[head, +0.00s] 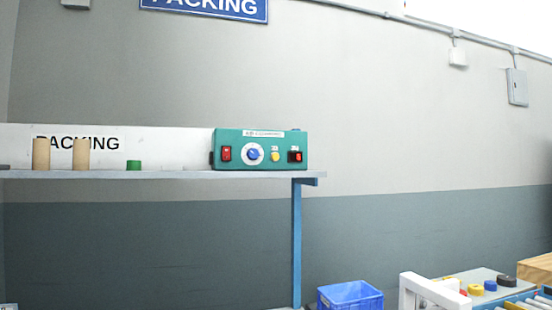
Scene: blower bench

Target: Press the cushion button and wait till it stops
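A green control box (260,150) stands at the right end of the shelf in the head view. The labels are too small to read, so I cannot tell which control is the cushion button. My gripper is not in view.
The shelf (150,175) carries two cardboard tubes (41,153) and a green roll (133,165). A blue crate (350,297) sits low, right of the shelf's blue post (297,240). A table (470,277) with several coloured rolls stands at the lower right.

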